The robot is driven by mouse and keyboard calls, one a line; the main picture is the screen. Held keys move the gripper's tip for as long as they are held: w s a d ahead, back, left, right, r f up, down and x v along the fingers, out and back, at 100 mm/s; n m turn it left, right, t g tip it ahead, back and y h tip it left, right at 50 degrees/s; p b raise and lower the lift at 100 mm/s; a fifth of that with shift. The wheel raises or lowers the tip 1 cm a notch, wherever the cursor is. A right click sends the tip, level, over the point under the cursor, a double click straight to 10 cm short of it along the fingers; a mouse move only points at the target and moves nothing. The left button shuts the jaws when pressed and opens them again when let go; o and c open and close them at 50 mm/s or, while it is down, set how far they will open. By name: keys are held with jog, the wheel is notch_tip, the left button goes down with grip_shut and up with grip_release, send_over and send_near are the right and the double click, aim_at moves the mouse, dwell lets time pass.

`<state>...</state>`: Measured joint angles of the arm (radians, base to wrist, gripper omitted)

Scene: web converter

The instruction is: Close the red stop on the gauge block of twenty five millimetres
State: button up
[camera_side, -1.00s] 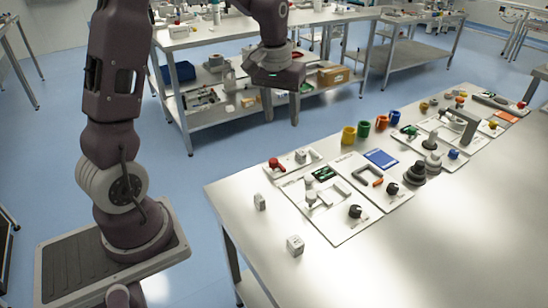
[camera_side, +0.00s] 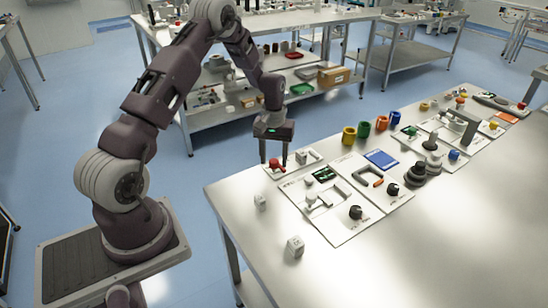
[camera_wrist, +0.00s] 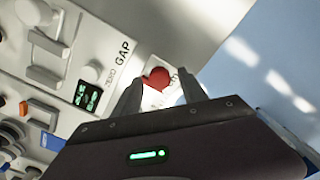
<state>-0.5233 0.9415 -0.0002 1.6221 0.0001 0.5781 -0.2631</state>
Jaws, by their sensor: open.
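In the wrist view the red knob (camera_wrist: 157,78) shows between my two fingers. My gripper (camera_side: 274,160) is open, pointing down over the knob; whether the fingers touch it I cannot tell. A pale block (camera_side: 303,156) is on the same plate, right of the knob. Two more pale blocks, one (camera_side: 260,202) by the left edge and one (camera_side: 295,246) nearer the front, stand on bare table. Their size markings are too small to read.
A white plate with a black knob (camera_side: 355,212) and a small green display (camera_side: 325,174) lies beside the red stop. Coloured cups (camera_side: 349,136) stand behind. The table's (camera_side: 450,240) front right area is clear.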

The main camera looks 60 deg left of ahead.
jog(key=c, duration=1)
jog(key=w, duration=0.5)
jog(key=o, duration=1)
jog(key=shift+s, duration=0.1)
notch_tip(320, 180, up, 7)
jog(key=shift+r, duration=0.1)
jog(key=shift+c, duration=0.4)
